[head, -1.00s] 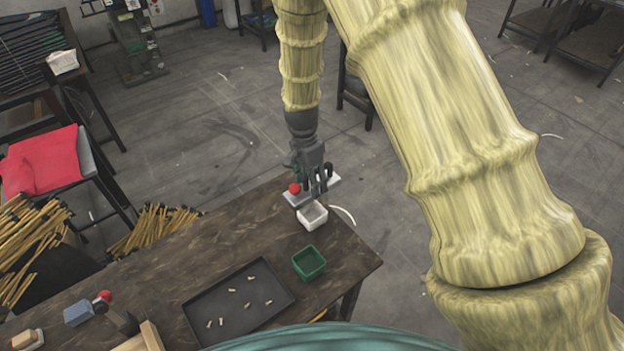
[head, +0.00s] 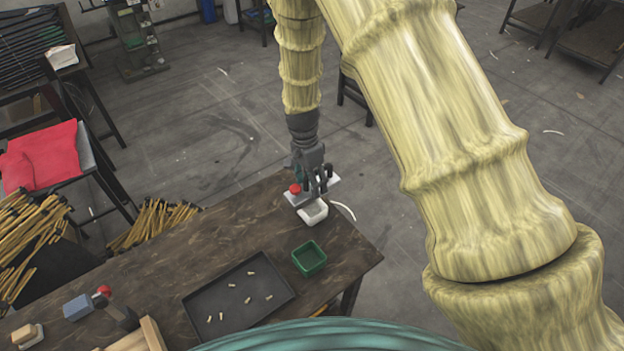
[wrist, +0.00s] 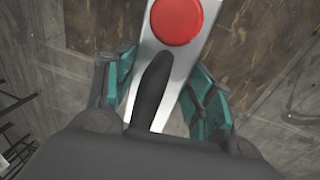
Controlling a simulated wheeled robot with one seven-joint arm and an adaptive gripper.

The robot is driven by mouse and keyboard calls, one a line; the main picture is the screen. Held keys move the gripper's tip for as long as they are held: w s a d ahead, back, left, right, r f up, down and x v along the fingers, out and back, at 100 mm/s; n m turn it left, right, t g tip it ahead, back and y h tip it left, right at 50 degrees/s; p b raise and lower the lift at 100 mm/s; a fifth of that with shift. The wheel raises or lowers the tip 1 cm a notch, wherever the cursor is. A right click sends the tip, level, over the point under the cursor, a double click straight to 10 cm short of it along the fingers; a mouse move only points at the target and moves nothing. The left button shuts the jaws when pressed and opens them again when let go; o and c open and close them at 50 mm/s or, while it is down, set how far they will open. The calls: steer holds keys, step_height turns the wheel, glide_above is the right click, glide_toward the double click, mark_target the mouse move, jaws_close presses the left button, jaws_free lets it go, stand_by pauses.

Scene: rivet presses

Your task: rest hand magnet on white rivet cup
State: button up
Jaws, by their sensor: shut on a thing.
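The hand magnet, a pale flat bar with a round red knob and a black handle, is at the far end of the table in the head view (head: 291,199). It fills the middle of the wrist view (wrist: 176,56). My gripper (head: 318,185) is shut on it, with its teal fingers (wrist: 165,105) either side of the black handle. The white rivet cup (head: 314,215) stands on the table just in front. The bar overlaps the cup's far rim in the head view; I cannot tell whether they touch. The cup does not show clearly in the wrist view.
A green bin (head: 309,258) and a black tray (head: 205,299) with several rivets lie nearer on the wooden table (head: 215,240). A blue block with a red ball (head: 78,307) is at the left. A pale curved strip (head: 343,209) shows right of the cup.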

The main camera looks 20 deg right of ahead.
steer(key=shift+f+b, duration=1.2)
steer(key=shift+f, duration=1.85)
steer(key=o, duration=2)
steer(key=shift+r, duration=0.2)
steer(key=shift+w+a+r+p, duration=0.1)
steer(key=shift+w+r+p, duration=0.15)
steer(key=shift+r+p, duration=0.95)
steer(key=shift+w+a+r+p, duration=0.2)
steer(key=shift+r+p, duration=0.45)
steer(key=shift+r, duration=1)
steer(key=shift+w+r+p, duration=0.3)
steer(key=shift+r+p, duration=0.6)
steer(key=shift+r, duration=0.55)
steer(key=shift+d+f, duration=0.1)
